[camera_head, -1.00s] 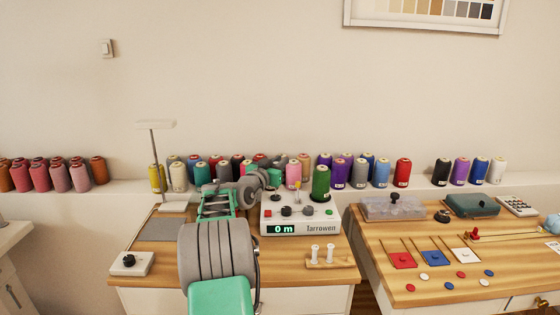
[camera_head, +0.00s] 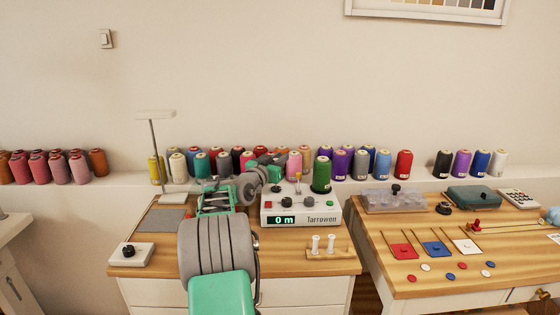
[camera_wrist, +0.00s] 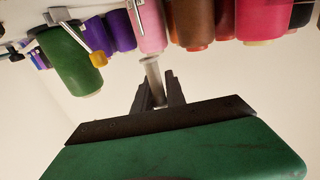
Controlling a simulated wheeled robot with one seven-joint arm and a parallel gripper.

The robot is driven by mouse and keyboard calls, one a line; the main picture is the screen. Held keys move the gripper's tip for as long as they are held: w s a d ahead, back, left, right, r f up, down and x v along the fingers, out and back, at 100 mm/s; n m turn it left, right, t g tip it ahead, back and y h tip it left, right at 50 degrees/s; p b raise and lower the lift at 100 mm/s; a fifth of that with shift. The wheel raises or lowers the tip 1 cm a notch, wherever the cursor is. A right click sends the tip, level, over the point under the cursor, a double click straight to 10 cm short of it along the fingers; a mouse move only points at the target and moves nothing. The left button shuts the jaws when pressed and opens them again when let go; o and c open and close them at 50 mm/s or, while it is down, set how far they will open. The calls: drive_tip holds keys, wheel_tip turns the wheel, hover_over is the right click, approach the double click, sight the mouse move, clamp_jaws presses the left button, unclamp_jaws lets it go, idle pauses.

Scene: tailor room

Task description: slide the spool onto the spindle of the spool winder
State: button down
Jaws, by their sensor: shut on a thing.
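The spool winder (camera_head: 300,218) is a white box with a green "0 m" display, knobs and a green thread cone (camera_head: 322,174) on its right. The cone also shows in the wrist view (camera_wrist: 68,60), beside a metal arm with a yellow tip (camera_wrist: 98,58). My gripper (camera_wrist: 160,88) is shut on a small pale grey spool (camera_wrist: 152,70). The spool points away from the fingers. In the head view my gripper (camera_head: 285,166) is small, above the winder's left top; the spool cannot be made out there. I cannot clearly pick out the spindle.
A wooden holder (camera_head: 341,254) with two white spools (camera_head: 315,244) stands in front of the winder. Thread cones line the ledge behind. A lamp-like stand (camera_head: 155,150) and white knob box (camera_head: 131,254) are at left. The right desk holds coloured squares and discs.

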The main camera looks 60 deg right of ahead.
drive_tip(key=shift+f+b, duration=1.65)
drive_tip(key=shift+b, duration=0.2)
